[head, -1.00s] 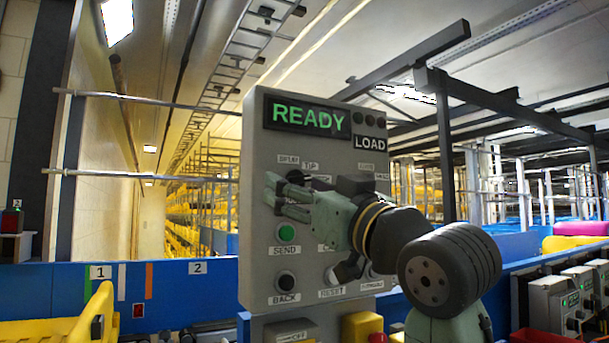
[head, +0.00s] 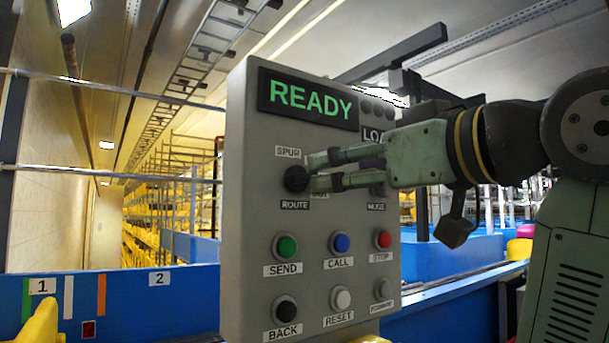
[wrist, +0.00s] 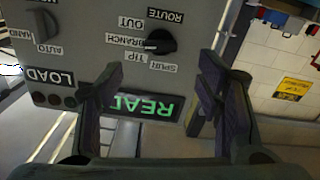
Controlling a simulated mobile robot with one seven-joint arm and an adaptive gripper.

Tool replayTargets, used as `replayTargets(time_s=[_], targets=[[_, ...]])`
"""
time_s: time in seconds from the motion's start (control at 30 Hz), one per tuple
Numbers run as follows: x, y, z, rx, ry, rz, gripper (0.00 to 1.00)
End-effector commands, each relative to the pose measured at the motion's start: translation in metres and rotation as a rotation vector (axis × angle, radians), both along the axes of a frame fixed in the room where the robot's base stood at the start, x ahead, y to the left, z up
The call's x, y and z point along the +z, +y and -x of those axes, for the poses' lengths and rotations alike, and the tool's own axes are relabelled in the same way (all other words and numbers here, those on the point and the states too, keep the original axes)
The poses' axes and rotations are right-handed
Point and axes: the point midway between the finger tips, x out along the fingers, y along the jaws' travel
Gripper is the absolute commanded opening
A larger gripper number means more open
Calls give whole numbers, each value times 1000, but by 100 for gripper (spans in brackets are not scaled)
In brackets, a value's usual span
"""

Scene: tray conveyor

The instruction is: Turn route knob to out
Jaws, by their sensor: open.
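The route knob (head: 297,179) is a black round knob on the grey control panel, above the ROUTE label. In the wrist view the panel is upside down, and the knob (wrist: 160,40) has a pale pointer mark towards the BRANCH label (wrist: 124,41). The OUT label (wrist: 131,22) lies between BRANCH and ROUTE. My gripper (head: 316,172) is open, its fingertips just right of the knob in the head view. In the wrist view my gripper (wrist: 158,85) has its fingers wide apart, with the knob beyond the tips, towards the right finger. Contact with the knob is not visible.
The panel has a lit READY display (head: 310,98). Below the knob are a green SEND button (head: 287,247), a blue CALL button (head: 340,243) and a red STOP button (head: 383,240). The mode knob is partly hidden behind my gripper. A blue barrier (head: 130,300) runs behind the panel.

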Motion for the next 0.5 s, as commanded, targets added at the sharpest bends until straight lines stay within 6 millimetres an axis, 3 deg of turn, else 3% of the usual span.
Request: replayTargets(time_s=[0.3,0.5], targets=[[1,37,-49,3,2,0,60],[1,49,-67,2,0,2,60]])
